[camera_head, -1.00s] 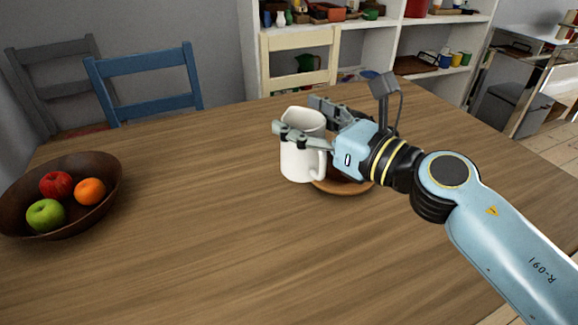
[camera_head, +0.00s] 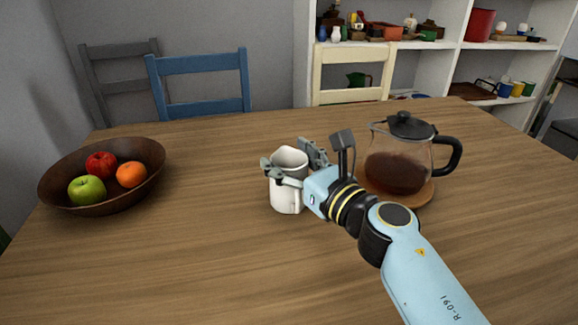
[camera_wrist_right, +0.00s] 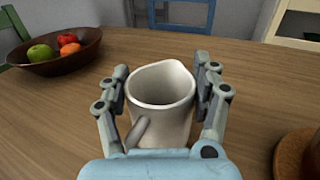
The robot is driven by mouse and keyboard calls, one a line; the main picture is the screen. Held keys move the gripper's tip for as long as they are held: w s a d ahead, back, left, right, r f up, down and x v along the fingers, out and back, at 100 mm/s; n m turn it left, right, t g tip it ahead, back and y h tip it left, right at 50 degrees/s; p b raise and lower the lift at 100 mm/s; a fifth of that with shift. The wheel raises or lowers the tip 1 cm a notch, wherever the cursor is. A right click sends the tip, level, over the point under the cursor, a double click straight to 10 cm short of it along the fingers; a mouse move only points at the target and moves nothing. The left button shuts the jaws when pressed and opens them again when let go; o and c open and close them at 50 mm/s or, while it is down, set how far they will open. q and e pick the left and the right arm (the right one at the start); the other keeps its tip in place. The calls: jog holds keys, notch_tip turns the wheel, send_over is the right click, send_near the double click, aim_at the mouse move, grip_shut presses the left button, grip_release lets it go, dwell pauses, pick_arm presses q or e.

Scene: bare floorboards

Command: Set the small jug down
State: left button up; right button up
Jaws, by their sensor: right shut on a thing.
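The small white jug (camera_head: 287,196) is upright over the middle of the wooden table in the head view. My right gripper (camera_head: 290,163) is shut on it from the right, with one finger on its near side and one on its far side. In the right wrist view the jug (camera_wrist_right: 160,95) stands between the two fingers of the gripper (camera_wrist_right: 166,92), its open top facing up and looking empty. Whether its base touches the table I cannot tell. My left gripper is not in view.
A glass coffee pot (camera_head: 400,165) with dark liquid stands on a round wooden coaster (camera_head: 424,197) just right of the gripper. A brown bowl (camera_head: 62,170) with fruit is at the left. The table (camera_head: 200,255) is clear between bowl and jug and in front.

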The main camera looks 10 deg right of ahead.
jog(key=shift+r, duration=0.15)
jog(key=o, duration=1.4)
jog(key=shift+f, duration=0.2)
jog(key=shift+r, duration=0.25)
jog(key=v, duration=1.2)
jog(key=shift+f+b, duration=0.1)
jog(key=shift+b, duration=0.25)
